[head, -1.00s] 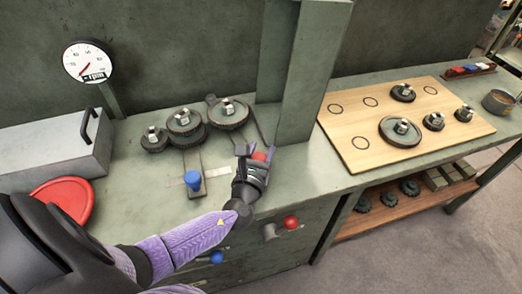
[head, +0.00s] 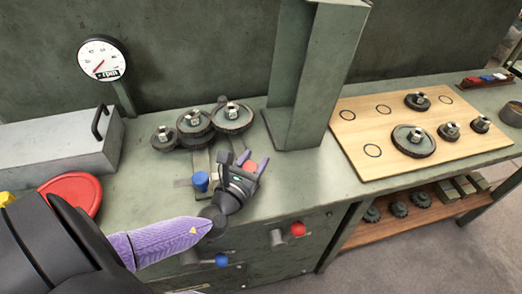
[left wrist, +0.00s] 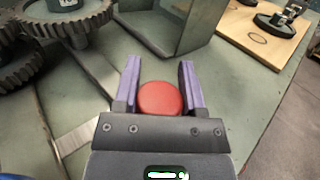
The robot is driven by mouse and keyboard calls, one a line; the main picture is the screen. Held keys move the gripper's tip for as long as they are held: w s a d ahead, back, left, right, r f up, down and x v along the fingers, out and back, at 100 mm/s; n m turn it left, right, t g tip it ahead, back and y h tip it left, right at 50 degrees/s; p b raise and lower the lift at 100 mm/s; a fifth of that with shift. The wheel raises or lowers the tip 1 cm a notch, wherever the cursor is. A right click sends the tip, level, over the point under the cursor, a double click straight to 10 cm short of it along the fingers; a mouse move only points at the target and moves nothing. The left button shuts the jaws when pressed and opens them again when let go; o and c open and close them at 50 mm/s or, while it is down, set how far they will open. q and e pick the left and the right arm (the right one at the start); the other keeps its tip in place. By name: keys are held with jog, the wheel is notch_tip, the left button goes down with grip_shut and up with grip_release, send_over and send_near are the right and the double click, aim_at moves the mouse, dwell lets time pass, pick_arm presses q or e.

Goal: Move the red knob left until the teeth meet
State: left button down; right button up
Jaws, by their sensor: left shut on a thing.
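The red knob (head: 250,166) is between the two fingers of my left gripper (head: 252,161), which is shut on it. In the left wrist view the round red top (left wrist: 160,98) shows between the purple finger pads (left wrist: 158,85). Behind it stand a left gear (head: 164,145), a middle gear (head: 194,134) and a right gear (head: 233,125). The left and middle gears sit close together. The right gear's edge is at or very near the middle gear's edge; I cannot tell whether the teeth meet. My right gripper is not in view.
A blue knob (head: 200,180) stands just left of my left gripper. A green post (head: 310,90) rises behind to the right. A wooden board (head: 362,170) with gears lies farther right. A red disc (head: 75,190) and grey box (head: 60,150) are at left. A gauge (head: 102,58) stands behind.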

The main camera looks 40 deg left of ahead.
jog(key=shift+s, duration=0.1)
pick_arm(q)
jog(key=shift+c, duration=0.8)
grip_release()
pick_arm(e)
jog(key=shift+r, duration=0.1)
pick_arm(q)
jog(key=s, duration=0.3)
jog(key=s+d, duration=0.1)
jog(key=s, duration=0.2)
jog(key=s+p, duration=0.1)
jog(key=s, duration=0.2)
jog(key=shift+d, duration=0.25)
jog(key=shift+s, duration=0.45)
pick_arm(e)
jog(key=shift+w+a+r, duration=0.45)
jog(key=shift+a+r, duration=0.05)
